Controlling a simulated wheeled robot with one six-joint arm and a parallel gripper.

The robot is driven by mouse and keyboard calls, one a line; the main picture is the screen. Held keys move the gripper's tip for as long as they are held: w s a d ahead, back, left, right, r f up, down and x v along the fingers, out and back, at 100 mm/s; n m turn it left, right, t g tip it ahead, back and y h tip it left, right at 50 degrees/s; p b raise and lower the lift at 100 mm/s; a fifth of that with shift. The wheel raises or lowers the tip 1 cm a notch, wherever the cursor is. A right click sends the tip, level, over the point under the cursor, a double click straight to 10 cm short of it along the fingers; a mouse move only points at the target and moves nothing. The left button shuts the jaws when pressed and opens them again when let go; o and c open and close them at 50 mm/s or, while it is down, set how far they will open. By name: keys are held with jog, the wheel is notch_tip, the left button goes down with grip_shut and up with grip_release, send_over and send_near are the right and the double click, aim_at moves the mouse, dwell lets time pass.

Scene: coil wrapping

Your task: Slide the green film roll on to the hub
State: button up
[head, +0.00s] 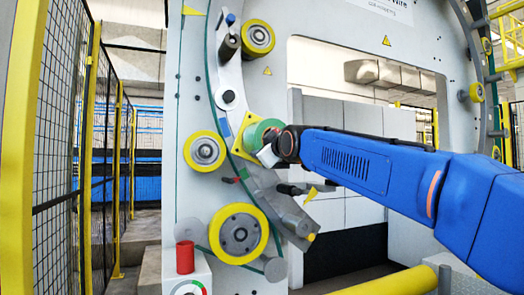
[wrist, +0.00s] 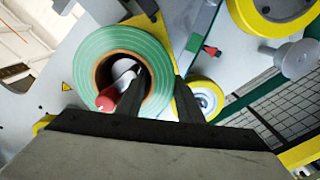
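The green film roll (wrist: 90,65) shows face-on in the wrist view, with a brown core. It also shows in the head view (head: 260,134), in front of a yellow plate on the machine's ring. My gripper (wrist: 160,82) straddles the roll's wall: one dark finger is inside the core, the other against the outer right side. It also shows in the head view (head: 270,148). A pale hub shaft (wrist: 122,68) with a red end (wrist: 106,102) shows inside the core; the red end overlaps the core's lower edge. How deep the roll sits on it is hidden.
Yellow-rimmed rollers (head: 204,151) sit around the roll, with a large one (head: 238,233) below and one (head: 258,37) above. A red cylinder (head: 185,257) stands on a box at lower left. Yellow-framed fencing (head: 60,130) is at left. The ring opening is at right.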

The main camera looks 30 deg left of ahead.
jog(key=shift+o, duration=0.4)
jog(key=v, duration=1.3)
jog(key=shift+s+d, duration=0.15)
jog(key=shift+d, duration=0.05)
